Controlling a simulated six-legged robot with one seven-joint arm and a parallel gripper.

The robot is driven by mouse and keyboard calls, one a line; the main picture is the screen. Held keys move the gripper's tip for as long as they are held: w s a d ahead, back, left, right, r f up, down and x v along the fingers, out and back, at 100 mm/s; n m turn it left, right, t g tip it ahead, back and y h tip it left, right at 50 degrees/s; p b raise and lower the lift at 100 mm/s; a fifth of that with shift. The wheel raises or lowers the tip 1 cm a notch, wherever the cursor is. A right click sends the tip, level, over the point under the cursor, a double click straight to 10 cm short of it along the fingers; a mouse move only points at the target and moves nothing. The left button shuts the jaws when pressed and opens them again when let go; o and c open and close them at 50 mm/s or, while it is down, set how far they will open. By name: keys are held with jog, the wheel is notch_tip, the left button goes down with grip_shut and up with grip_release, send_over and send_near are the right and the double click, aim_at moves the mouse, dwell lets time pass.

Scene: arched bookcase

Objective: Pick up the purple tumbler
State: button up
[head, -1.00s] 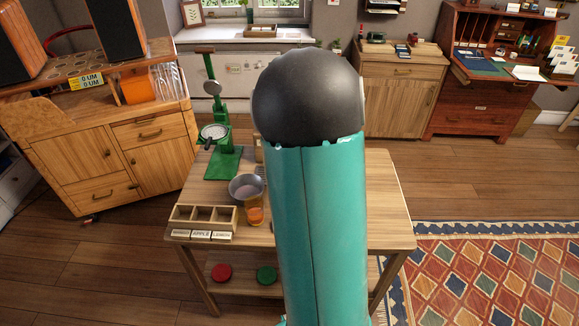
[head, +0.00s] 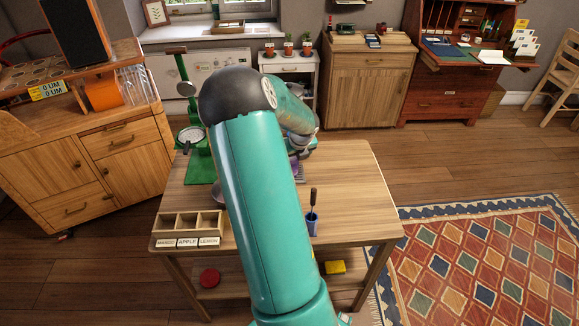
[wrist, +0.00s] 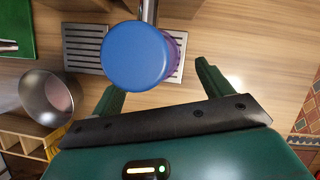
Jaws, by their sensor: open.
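A round blue face (wrist: 137,55) with a purple side (wrist: 178,50) showing behind it is at the top centre of the wrist view. I take this as the purple tumbler, but cannot tell whether the blue part is its top or another cup. It is over slotted metal grates (wrist: 85,45). My gripper (wrist: 160,80) is open and empty, its fingers below and to the right of the blue face. In the head view a little purple (head: 294,158) shows beside my gripper (head: 303,148), mostly hidden by my arm.
A blue cup (head: 312,224) holding a brown-handled tool stands on the wooden table (head: 355,195). A metal bowl (wrist: 48,97) and a divided crate (head: 188,222) lie left. A green press (head: 185,85) stands back left. The table's right side is clear.

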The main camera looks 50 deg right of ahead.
aim_at(292, 162)
jog(key=shift+x, duration=2.7)
jog(key=shift+a, duration=0.1)
jog(key=c, duration=1.3)
jog(key=shift+o, duration=0.2)
jog(key=shift+r, duration=0.15)
